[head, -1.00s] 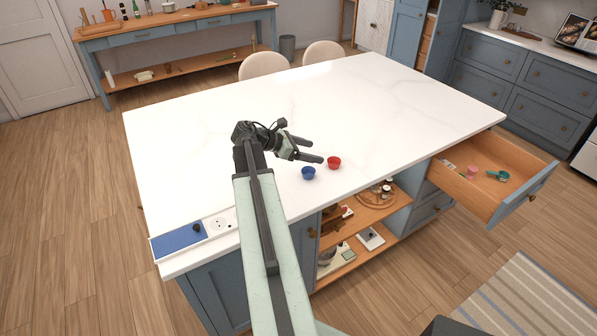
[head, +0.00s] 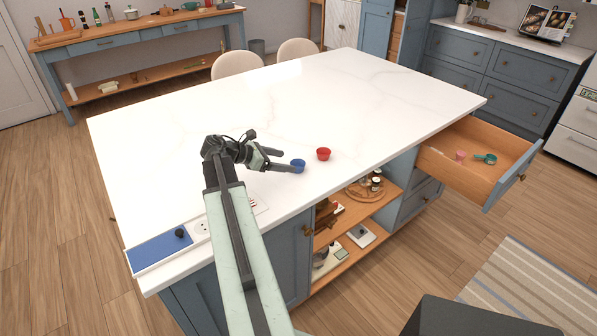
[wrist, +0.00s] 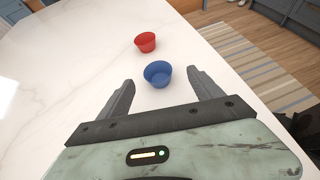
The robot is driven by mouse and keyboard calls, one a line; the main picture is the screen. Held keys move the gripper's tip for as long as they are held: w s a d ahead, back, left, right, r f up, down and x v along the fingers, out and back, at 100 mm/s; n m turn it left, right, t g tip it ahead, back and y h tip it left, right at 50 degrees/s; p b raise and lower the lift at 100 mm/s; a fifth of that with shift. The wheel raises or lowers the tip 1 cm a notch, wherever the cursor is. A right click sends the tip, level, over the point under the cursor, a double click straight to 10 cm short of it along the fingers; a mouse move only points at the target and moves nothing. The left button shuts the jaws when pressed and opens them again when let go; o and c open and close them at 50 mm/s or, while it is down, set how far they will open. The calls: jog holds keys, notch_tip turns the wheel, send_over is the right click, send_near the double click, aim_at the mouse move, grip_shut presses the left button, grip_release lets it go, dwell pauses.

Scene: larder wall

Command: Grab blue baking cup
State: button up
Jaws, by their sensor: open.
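The blue baking cup (head: 298,166) stands upright on the white island top, near its front edge. In the wrist view the blue cup (wrist: 158,74) sits just ahead of and between the tips of my two fingers, with clear space on both sides. My gripper (head: 280,160) is open and empty, low over the counter; it also shows in the wrist view (wrist: 156,84). In the head view one finger partly overlaps the cup, so contact there is hard to judge.
A red baking cup (head: 323,154) stands just beyond the blue one, to its right. An open drawer (head: 480,160) holding a pink cup (head: 460,155) and a green item (head: 486,158) juts out at right. The island top (head: 260,105) behind is clear.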

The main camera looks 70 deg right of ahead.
aim_at(303, 164)
jog(key=shift+b+x, duration=0.45)
jog(key=shift+x, duration=0.75)
jog(key=b+x, duration=0.2)
jog(key=x, duration=0.1)
jog(key=b+x, duration=0.1)
jog(key=shift+w+d+f, duration=0.1)
jog(key=shift+d+f, duration=0.25)
jog(key=shift+f, duration=0.15)
jog(key=shift+d, duration=0.2)
jog(key=shift+r, duration=0.1)
jog(key=shift+c, duration=0.3)
jog(key=c, duration=1.3)
